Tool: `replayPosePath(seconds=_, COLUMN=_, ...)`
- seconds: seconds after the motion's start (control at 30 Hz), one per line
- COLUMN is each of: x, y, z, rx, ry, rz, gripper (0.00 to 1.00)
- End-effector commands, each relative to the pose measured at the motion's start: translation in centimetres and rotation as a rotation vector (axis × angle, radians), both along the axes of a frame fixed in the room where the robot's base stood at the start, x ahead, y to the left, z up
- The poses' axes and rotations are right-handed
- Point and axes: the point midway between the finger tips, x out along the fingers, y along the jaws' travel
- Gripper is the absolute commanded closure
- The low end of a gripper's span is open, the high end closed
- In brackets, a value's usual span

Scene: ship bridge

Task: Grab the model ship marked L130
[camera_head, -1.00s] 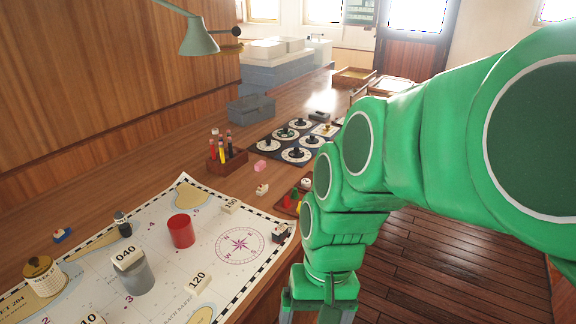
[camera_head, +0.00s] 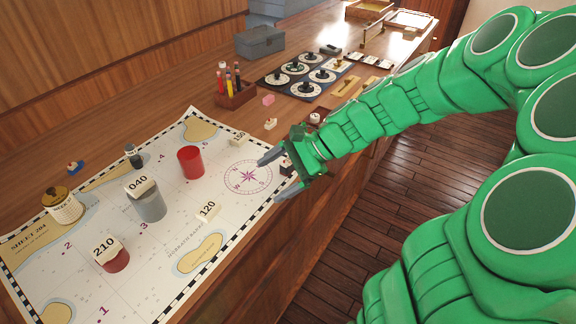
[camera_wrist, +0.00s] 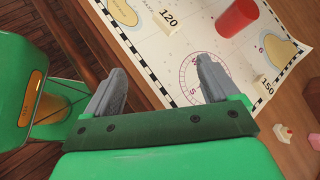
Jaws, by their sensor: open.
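My gripper (camera_head: 276,176) is open at the right edge of the chart, its fingers pointing over the chart. In the wrist view, its two fingers (camera_wrist: 162,72) are apart with chart and table edge between them. A small dark model ship (camera_head: 287,168) sits at the chart's right edge, right by my gripper and partly hidden by it. Other small ships are a blue and red one (camera_head: 75,167) at the chart's left edge and a white and red one (camera_head: 270,124) beyond the chart. I cannot read L130 on any of them.
The chart (camera_head: 190,235) carries a red cylinder (camera_head: 190,162), a grey cylinder (camera_head: 151,205) and number blocks such as 120 (camera_head: 208,211). A pencil holder (camera_head: 234,96) and dial panel (camera_head: 301,79) stand behind. The table's front edge is below my arm.

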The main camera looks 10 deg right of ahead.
Motion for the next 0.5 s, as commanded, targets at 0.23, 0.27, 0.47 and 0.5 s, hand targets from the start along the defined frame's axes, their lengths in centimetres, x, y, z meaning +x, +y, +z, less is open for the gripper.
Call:
replayPosePath(seconds=0.23, x=5.5, y=-3.4, z=-1.9, rx=0.162, ry=0.142, rz=-0.274, gripper=0.12)
replayPosePath(seconds=0.27, x=6.2, y=-3.9, z=-2.2, rx=0.180, ry=0.158, rz=-0.307, gripper=0.12)
replayPosePath(seconds=0.47, x=9.6, y=-7.5, z=-4.1, rx=0.297, ry=0.272, rz=-0.505, gripper=0.12)
replayPosePath(seconds=0.5, x=10.0, y=-8.1, z=-4.5, rx=0.316, ry=0.289, rz=-0.535, gripper=0.12)
